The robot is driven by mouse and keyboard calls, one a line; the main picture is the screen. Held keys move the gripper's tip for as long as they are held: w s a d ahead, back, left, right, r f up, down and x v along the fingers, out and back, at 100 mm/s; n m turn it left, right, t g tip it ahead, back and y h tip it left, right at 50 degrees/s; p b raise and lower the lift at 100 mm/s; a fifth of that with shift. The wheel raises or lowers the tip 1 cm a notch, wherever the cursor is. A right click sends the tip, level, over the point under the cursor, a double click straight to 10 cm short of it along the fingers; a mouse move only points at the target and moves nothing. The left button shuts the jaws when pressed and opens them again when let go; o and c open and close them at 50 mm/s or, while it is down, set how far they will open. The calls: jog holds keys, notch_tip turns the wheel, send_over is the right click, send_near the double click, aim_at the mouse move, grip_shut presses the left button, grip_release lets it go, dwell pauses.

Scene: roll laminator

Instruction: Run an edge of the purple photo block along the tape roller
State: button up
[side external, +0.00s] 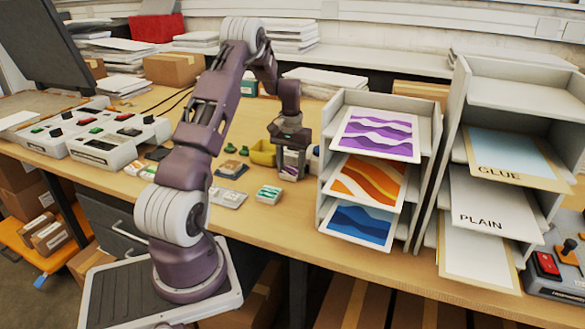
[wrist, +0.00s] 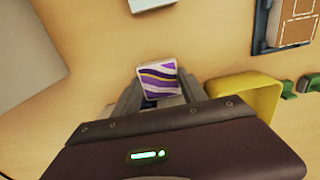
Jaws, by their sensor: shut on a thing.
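The purple photo block (wrist: 158,80) shows in the wrist view, with purple, white and yellow wavy stripes on its face. My gripper (wrist: 159,93) is shut on it, with a finger on each side. In the side external view my gripper (side external: 291,160) points down over the table, left of the picture shelves. The block is small and partly hidden by the fingers there. A yellow curved piece (wrist: 250,95) stands right of the block in the wrist view, apart from it. It also shows in the side view (side external: 262,153). I cannot make out the tape roller clearly.
A dark tray with a brown block (wrist: 288,24) lies upper right in the wrist view. Green pieces (wrist: 290,88) sit right of the yellow piece. A shelf with purple, orange and blue pictures (side external: 325,205) stands close right of my gripper. A small block (side external: 269,194) lies in front.

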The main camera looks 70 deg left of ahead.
jog(key=shift+s+d, duration=0.75)
jog(key=shift+r, duration=3.5)
